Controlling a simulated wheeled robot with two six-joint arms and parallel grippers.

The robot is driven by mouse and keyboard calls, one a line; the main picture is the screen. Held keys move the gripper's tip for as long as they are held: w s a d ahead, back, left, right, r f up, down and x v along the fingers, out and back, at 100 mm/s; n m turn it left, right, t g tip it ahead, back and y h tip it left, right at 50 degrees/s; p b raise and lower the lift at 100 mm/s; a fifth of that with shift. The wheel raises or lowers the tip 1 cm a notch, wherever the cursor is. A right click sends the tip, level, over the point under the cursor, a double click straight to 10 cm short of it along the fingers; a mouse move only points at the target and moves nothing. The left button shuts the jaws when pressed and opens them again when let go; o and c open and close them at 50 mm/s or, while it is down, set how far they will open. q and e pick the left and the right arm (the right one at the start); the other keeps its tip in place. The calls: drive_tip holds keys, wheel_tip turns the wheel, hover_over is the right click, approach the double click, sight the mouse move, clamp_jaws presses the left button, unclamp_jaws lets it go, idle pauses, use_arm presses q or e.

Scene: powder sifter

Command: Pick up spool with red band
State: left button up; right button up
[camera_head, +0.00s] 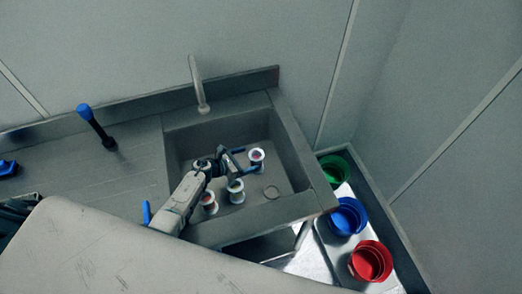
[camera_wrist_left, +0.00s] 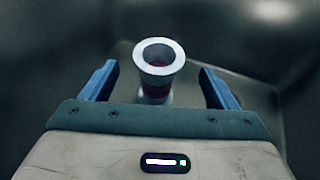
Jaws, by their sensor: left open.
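The spool with the red band (camera_head: 257,155) stands in the sink, a pale flanged spool. In the left wrist view the spool (camera_wrist_left: 158,62) shows a white top flange, a dark red inside and a dark red band below the rim. My left gripper (camera_head: 244,160) is open, its blue fingers pointing at this spool. In the wrist view the left gripper (camera_wrist_left: 160,88) has one finger to each side of the spool, with gaps on both sides. The spool's base is partly hidden by the gripper body. My right gripper is not in view.
Two more spools stand in the sink, one (camera_head: 236,188) near the middle and one (camera_head: 209,202) beside my left arm. The sink (camera_head: 290,135) has raised walls and a faucet (camera_head: 199,85) behind. Green (camera_head: 333,170), blue (camera_head: 348,216) and red (camera_head: 371,261) containers stand at the right.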

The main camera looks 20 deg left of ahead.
sight(255, 156)
use_arm(q)
drive_tip(key=b+x, duration=0.1)
drive_tip(key=x, duration=0.1)
drive_tip(key=b+x, duration=0.1)
drive_tip(key=x, duration=0.1)
drive_tip(key=b+x, duration=0.1)
drive_tip(key=x, duration=0.2)
drive_tip(key=shift+a+f, duration=0.2)
drive_tip(key=shift+f, duration=0.1)
drive_tip(key=shift+w+d+b, duration=0.2)
drive_tip(key=shift+w+b, duration=0.05)
drive_tip(key=shift+b, duration=0.05)
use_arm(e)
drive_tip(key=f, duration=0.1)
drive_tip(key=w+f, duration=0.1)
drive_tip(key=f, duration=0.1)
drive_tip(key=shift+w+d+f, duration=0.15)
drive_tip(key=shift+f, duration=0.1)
use_arm(q)
drive_tip(key=shift+s, duration=0.1)
drive_tip(key=shift+c, duration=0.2)
drive_tip(key=c, duration=1.2)
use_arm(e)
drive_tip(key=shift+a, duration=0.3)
use_arm(q)
drive_tip(key=shift+o, duration=0.2)
drive_tip(key=shift+r, duration=0.2)
